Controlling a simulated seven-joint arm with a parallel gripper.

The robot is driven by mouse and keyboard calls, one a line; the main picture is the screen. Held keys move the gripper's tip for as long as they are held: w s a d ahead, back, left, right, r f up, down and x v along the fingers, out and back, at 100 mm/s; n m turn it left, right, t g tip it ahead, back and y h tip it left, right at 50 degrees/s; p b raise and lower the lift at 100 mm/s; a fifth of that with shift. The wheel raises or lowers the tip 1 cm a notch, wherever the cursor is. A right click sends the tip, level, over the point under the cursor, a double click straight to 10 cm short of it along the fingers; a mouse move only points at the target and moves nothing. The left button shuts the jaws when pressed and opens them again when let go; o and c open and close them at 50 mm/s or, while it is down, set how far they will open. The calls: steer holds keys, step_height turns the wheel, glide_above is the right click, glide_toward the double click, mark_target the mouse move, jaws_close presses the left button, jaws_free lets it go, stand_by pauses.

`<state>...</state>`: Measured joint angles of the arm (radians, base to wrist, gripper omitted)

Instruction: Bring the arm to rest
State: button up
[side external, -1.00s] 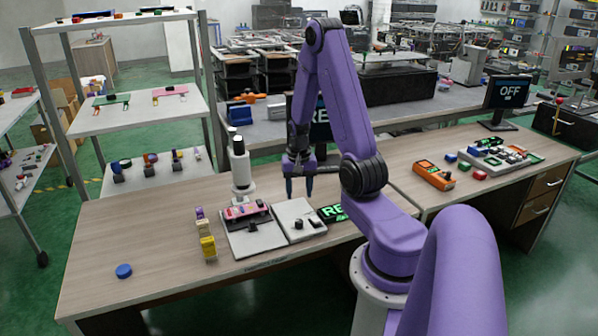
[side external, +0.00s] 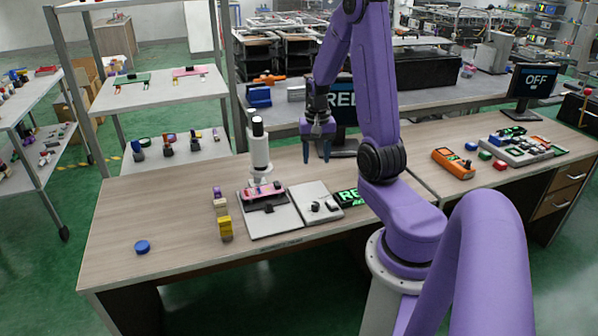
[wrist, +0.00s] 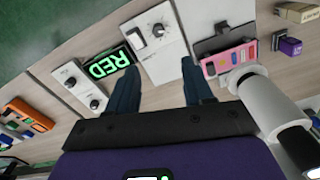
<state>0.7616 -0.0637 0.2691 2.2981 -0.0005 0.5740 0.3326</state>
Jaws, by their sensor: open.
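My gripper (side external: 318,160) hangs with its fingers pointing down above the bench, behind the pale fixture plate (side external: 331,213). It is open and holds nothing. In the wrist view, the two fingers (wrist: 158,70) are spread apart with bare bench and part of the fixture plate (wrist: 141,50) between and beyond them. Dark knobs or levers stand on this plate; their exact setting is too small to tell. My gripper touches none of these things.
A grey plate (side external: 281,223) with a pink device (side external: 264,191) and a white scope-like column (side external: 258,150) stands left of the fixture. A green-lettered display (side external: 348,198) lies right of it. Yellow blocks (side external: 226,230) and a blue disc (side external: 142,247) sit left.

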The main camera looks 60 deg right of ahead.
steer(key=w+a+r+n, duration=0.1)
steer(key=a+r+n, duration=0.2)
steer(key=a+n, duration=0.5)
steer(key=a+r+n, duration=0.2)
steer(key=a+n, duration=0.2)
steer(key=a, duration=0.9)
steer(key=s+a+r+n, duration=0.3)
steer(key=s+a+n, duration=0.8)
steer(key=s, duration=0.4)
steer(key=shift+r+n, duration=0.4)
steer(key=shift+n, duration=0.3)
